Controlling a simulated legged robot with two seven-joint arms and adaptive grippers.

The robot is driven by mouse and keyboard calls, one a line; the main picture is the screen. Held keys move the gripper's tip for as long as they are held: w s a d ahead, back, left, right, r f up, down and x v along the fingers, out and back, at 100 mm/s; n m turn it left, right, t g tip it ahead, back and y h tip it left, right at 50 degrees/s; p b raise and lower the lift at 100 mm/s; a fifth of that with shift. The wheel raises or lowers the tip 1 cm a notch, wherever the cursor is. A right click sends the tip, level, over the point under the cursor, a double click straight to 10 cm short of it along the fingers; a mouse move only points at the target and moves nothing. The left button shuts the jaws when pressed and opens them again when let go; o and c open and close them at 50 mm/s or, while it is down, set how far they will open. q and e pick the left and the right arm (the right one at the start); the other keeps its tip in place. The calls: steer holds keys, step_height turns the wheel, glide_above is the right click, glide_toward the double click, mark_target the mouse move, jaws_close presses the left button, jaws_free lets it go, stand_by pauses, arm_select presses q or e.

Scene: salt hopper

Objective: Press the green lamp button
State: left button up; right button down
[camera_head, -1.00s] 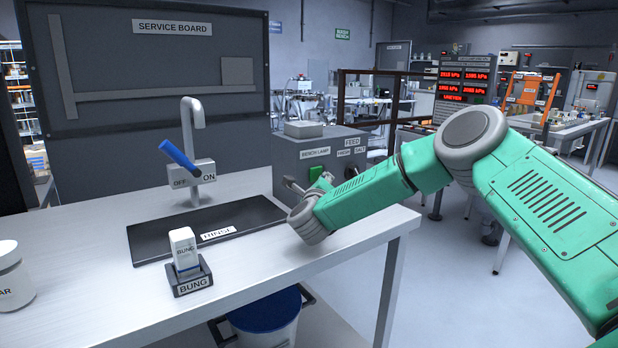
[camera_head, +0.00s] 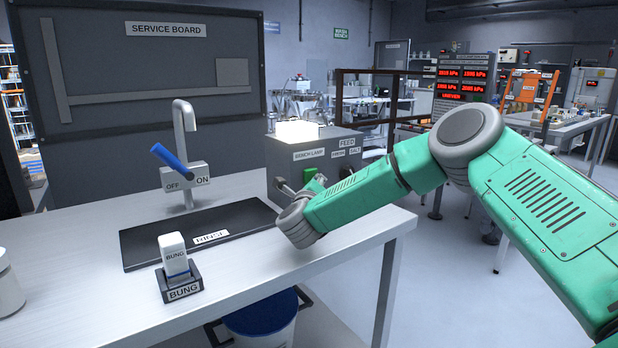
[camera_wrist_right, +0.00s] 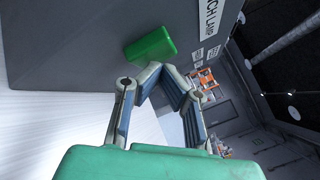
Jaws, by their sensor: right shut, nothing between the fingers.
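The green lamp button (camera_head: 317,173) is on the front of the grey control box (camera_head: 284,170), under the BENCH LAMP label (camera_head: 309,154). The lamp (camera_head: 297,131) on top of the box is lit. My right gripper (camera_head: 300,187) is at the box front beside the button, partly hidden by my own wrist. In the right wrist view, the green button (camera_wrist_right: 150,45) lies just beyond the fingertips of my right gripper (camera_wrist_right: 163,73). The fingers are shut and empty. I cannot tell whether the tips touch the button. My left gripper is not in view.
On the white bench (camera_head: 80,280) stand a white bung (camera_head: 174,252) in its dark holder, a dark rinse plate (camera_head: 150,240) and a tap with a blue lever (camera_head: 172,157). A white jar (camera_head: 8,290) is at the left edge. A blue-lidded bucket (camera_head: 262,315) is below.

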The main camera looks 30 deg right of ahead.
steer(key=shift+s+a+r, duration=0.1)
steer(key=shift+a+r, duration=0.1)
steer(key=shift+a, duration=0.35)
steer(key=shift+s+a+r, duration=0.1)
steer(key=shift+a+r, duration=0.05)
steer(key=shift+a, duration=0.4)
steer(key=s, duration=0.4)
steer(key=s+d, duration=0.1)
steer(key=s, duration=0.1)
steer(key=shift+p, duration=0.35)
steer(key=shift+f, duration=0.1)
